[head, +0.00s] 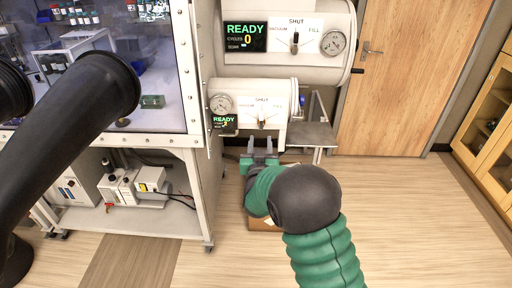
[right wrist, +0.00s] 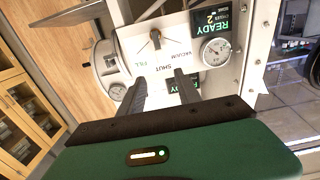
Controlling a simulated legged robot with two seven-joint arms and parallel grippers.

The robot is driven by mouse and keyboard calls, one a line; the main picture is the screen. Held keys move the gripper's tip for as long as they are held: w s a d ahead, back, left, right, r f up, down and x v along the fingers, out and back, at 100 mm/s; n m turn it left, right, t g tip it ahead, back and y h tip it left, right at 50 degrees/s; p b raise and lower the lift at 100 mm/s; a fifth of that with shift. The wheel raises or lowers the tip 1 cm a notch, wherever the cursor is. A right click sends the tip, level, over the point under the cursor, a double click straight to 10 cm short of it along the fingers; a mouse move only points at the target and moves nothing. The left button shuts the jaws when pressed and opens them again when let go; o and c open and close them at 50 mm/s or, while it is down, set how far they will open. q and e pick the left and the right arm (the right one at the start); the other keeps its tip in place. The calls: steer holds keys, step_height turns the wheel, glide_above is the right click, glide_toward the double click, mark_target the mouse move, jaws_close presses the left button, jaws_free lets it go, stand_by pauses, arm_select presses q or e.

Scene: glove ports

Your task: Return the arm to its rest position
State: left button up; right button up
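My right gripper (head: 259,141) is at the end of the green arm, in front of and below the lower chamber's control panel (head: 259,112) in the head view. In the right wrist view, the fingers of the right gripper (right wrist: 160,82) are apart, with nothing seen between them. The panel (right wrist: 130,38) lies beyond them, with a small knob (right wrist: 155,39) and a READY display (right wrist: 214,24); I see no contact. My left gripper is not in view; a black sleeve (head: 85,105) crosses the left side and hides part of the glovebox.
The glovebox window (head: 160,75) and its lower shelf (head: 150,220) are at left. An upper chamber (head: 290,70) is above the right gripper, and a grey side table (head: 312,136) is beside it. A cardboard box (head: 262,224) is under the arm. The floor at right is clear.

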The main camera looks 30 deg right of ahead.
steer(key=s+a+f+n+g+y+p, duration=0.2)
steer(key=s+a+f+n+g+y, duration=0.2)
steer(key=s+a+f+g+y, duration=0.55)
steer(key=s+a+f+n+g, duration=0.1)
steer(key=s+a+f, duration=0.1)
steer(key=s, duration=0.8)
steer(key=s+a+f+n+g, duration=0.1)
steer(key=s+a+f+g, duration=0.1)
steer(key=s, duration=0.9)
steer(key=shift+a+f, duration=0.35)
steer(key=shift+a, duration=0.45)
steer(key=shift+g+h, duration=0.25)
